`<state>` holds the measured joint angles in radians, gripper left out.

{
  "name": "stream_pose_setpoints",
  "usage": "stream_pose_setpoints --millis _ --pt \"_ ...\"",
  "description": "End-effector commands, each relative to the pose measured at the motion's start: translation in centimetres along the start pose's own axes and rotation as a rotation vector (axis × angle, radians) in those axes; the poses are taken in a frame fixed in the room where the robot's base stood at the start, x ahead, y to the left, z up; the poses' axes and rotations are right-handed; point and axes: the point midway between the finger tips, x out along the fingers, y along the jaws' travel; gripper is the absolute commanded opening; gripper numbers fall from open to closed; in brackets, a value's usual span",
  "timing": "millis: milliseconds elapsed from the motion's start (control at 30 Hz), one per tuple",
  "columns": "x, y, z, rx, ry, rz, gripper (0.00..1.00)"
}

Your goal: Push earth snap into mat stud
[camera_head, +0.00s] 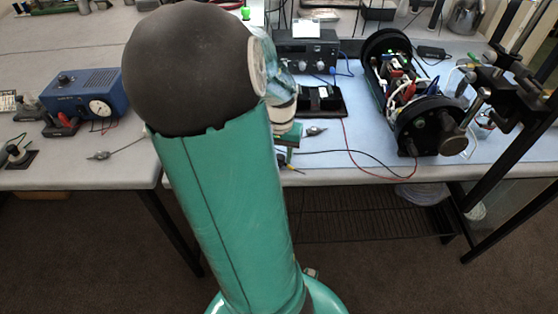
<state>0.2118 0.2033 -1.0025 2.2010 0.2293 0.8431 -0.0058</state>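The light blue mat (465,150) covers the right bench top. A thin black cord (345,152) runs over it from beside my arm toward the right, near the front edge. I cannot make out the earth snap or the mat stud; they are too small or hidden behind my arm. My green arm with its dark round joint fills the centre-left. The far end of my arm, with my gripper (287,150), shows only partly past the arm's right side, over the mat's front left. Its fingers are not clear, and I cannot see whether it holds anything.
An opened cylinder (415,100) with electronics and black end rings lies on the mat. A dark stand (505,100) rises at right. A black instrument (306,55) stands behind. A blue gauge box (85,93) sits on the left bench. A red wire (370,167) loops near the front edge.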

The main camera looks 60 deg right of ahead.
Motion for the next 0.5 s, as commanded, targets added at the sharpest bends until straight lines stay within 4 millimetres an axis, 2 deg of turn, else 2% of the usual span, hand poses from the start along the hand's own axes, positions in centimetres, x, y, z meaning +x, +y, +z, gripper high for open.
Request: stream_pose_setpoints --millis 100,400,500 --pt "0.54 0.06 0.0 0.001 0.0 0.001 0.38" --pt "0.52 0.01 0.0 0.0 0.0 0.0 0.38" --pt "0.52 0.01 0.0 0.0 0.0 0.0 0.18"
